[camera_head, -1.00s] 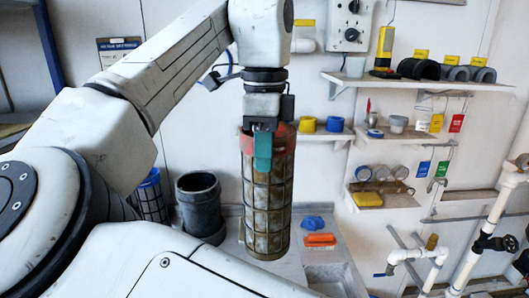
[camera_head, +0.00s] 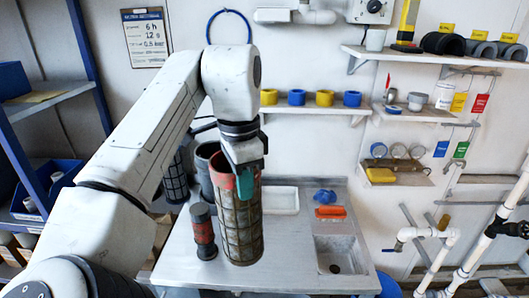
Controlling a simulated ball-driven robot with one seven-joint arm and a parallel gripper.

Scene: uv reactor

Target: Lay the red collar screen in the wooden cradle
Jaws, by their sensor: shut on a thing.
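The red collar screen (camera_head: 239,226) is a tall mesh cylinder with a red band at its top. It hangs nearly upright, slightly tilted, in front of the counter. My gripper (camera_head: 247,179), with a teal finger pad, is shut on its red collar from above. The screen hides part of the counter behind it. I cannot make out the wooden cradle in this view.
A grey counter (camera_head: 185,262) has a sink (camera_head: 338,252) at the right. A black-and-red cylinder (camera_head: 204,232) stands left of the screen, a dark bucket (camera_head: 205,170) behind. An orange brush (camera_head: 330,212), blue object (camera_head: 325,196) and white tray (camera_head: 280,200) lie behind.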

